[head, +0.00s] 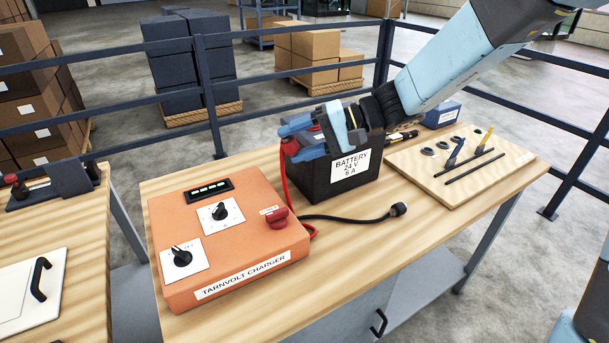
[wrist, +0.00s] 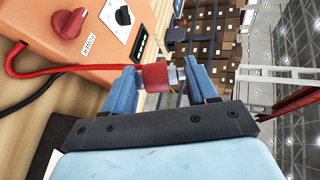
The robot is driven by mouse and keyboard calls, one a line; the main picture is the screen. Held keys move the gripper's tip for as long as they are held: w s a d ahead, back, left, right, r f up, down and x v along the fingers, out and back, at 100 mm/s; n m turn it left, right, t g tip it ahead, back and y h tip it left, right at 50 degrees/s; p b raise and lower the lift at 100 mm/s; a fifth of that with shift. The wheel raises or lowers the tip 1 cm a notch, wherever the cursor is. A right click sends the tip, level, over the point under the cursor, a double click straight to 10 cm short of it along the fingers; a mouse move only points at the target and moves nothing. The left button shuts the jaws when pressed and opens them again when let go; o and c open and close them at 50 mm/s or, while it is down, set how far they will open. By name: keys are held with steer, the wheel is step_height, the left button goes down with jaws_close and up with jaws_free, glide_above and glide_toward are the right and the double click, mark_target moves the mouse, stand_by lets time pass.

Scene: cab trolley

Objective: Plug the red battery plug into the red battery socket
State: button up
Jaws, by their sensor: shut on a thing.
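My gripper (head: 297,138) is over the left part of the black battery (head: 314,184) and hides much of its top. In the wrist view, my blue fingers (wrist: 160,77) are shut on the red battery plug (wrist: 155,77), whose metal end points right. A red cable (wrist: 62,71) runs from the plug back to the orange charger (head: 230,245). The red battery socket cannot be made out; the gripper covers that part of the battery in the head view. I cannot tell whether the plug touches the battery.
A black cable with a black plug (head: 398,209) lies on the wooden table, right of the charger. A wooden board (head: 500,180) with dark rods and rings lies at right. A blue box (head: 441,114) stands behind. Dark railings (head: 211,95) run behind the table. The front right tabletop is clear.

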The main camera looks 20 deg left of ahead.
steer(key=w+r+m+t+y, duration=0.1)
steer(key=w, duration=0.3)
steer(key=w+r+m+t+y, duration=0.2)
steer(key=w, duration=0.3)
steer(key=w+r+m+t+y, duration=0.1)
steer(key=w+t+y, duration=0.1)
steer(key=w, duration=0.3)
steer(key=shift+w+a+r, duration=0.15)
steer(key=shift+w+r, duration=0.1)
steer(key=shift+r, duration=0.15)
steer(key=shift+w+m, duration=0.3)
steer(key=shift+w, duration=0.2)
steer(key=shift+f, duration=2.35)
